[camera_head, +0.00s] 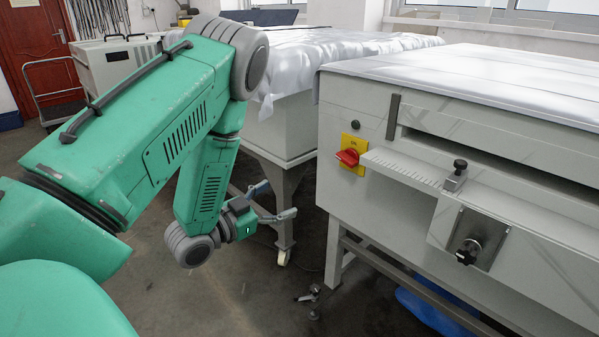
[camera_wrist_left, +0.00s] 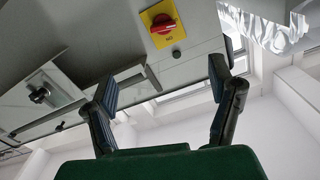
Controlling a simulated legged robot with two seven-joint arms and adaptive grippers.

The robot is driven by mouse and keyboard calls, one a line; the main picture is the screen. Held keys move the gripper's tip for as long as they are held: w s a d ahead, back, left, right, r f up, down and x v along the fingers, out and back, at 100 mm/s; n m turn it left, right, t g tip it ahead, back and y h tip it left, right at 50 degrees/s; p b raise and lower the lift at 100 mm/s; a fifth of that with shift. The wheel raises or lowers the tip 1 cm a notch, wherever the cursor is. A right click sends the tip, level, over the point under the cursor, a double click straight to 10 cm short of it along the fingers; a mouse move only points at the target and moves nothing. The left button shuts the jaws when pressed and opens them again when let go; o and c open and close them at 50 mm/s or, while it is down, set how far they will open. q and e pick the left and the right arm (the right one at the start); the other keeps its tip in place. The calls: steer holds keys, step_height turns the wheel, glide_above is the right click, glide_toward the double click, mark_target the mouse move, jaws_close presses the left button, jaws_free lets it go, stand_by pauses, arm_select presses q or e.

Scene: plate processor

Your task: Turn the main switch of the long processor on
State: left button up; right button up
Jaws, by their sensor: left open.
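The main switch (camera_head: 347,157) is a red knob on a yellow plate (camera_head: 354,146) at the left end of the long processor's (camera_head: 345,105) front face. In the head view the knob looks tilted, neither clearly level nor upright. My left gripper (camera_head: 278,200) is open and empty, to the left of the switch and lower than it, not touching it. In the left wrist view the red knob (camera_wrist_left: 163,24) shows beyond the open fingers (camera_wrist_left: 165,90), above the gap between them. My right gripper is in neither view.
A black knob on a metal plate (camera_head: 482,239) and a ledge (camera_head: 400,170) stick out of the processor's front, right of the switch. A sheet-covered table (camera_head: 285,120) stands behind my left gripper. The floor (camera_head: 240,290) below the gripper is mostly clear.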

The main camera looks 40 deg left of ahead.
arm_select(q)
steer(key=p, duration=0.4)
glide_toward(346, 161)
steer(key=w+b, duration=0.1)
steer(key=w, duration=0.2)
steer(key=w+f+b, duration=0.1)
steer(key=w, duration=0.2)
steer(key=w+b, duration=0.1)
steer(key=w, duration=0.3)
steer(key=shift+w+a+f, duration=0.1)
steer(key=shift+w+f, duration=0.05)
steer(key=shift+w, duration=0.6)
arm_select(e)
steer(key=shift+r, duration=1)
arm_select(q)
steer(key=c, duration=1.2)
